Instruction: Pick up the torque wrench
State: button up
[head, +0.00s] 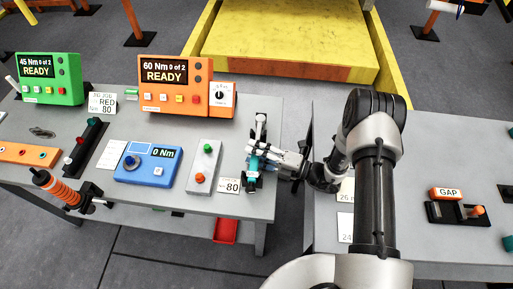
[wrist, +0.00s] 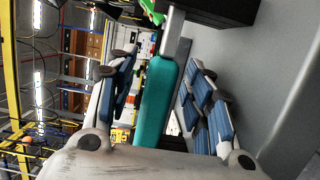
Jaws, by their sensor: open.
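A torque wrench with a teal handle (wrist: 157,100) and a silver shaft lies between the two blue-padded fingers of my gripper (wrist: 160,92) in the wrist view. The fingers are apart, with gaps visible on both sides of the handle. In the head view, my gripper (head: 264,160) reaches in from the right at the right edge of the left table. A teal piece of the wrench (head: 252,164) shows among its fingers. The gripper hides much of the wrench there.
The grey left table (head: 120,215) holds a green READY box (head: 50,78), an orange READY box (head: 180,85), a blue 0 Nm unit (head: 148,165), a grey button box (head: 204,166) and an orange-handled tool (head: 62,189). A gap separates it from the right table (head: 440,235).

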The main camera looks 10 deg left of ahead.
grip_shut()
dwell(0.6)
jog(key=shift+r, duration=0.1)
